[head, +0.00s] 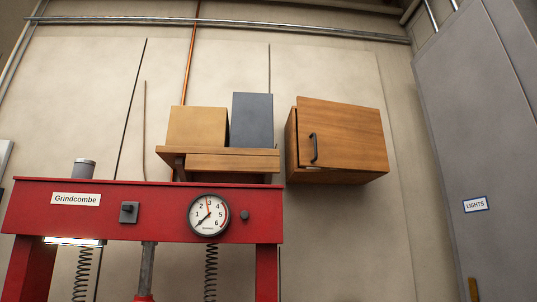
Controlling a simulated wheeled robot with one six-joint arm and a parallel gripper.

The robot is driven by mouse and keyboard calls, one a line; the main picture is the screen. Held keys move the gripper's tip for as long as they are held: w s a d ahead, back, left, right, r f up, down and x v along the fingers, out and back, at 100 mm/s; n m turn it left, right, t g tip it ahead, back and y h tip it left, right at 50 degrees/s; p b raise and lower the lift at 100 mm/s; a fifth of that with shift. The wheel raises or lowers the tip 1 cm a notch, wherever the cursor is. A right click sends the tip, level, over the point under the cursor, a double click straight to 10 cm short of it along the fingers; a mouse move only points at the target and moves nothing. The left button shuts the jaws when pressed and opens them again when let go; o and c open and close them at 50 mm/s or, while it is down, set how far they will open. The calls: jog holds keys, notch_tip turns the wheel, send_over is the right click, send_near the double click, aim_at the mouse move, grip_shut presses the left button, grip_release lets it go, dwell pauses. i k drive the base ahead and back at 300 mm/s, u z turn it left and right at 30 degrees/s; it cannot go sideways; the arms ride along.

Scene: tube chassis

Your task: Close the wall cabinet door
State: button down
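The wooden wall cabinet (291,142) hangs on the beige wall, right of the middle. Its wood-grain door (352,137) carries a dark vertical bar handle (314,147) near its left edge. The door looks slightly ajar: its left edge stands a little off the cabinet body, and a small pale gap shows under its lower left corner. How wide the gap is, I cannot tell. The hinges are not visible. My gripper is not in view.
A red press (120,208) with a round gauge (209,215) stands in front at lower left. A wooden shelf (230,163) left of the cabinet holds a tan box (197,127) and a dark grey box (252,120). A grey panel (470,120) stands at right.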

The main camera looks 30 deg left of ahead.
aim_at(332, 135)
jog(key=z, duration=0.05)
jog(key=k, duration=0.2)
jog(key=u, duration=0.9)
jog(key=i, duration=0.9)
jog(key=u, duration=0.4)
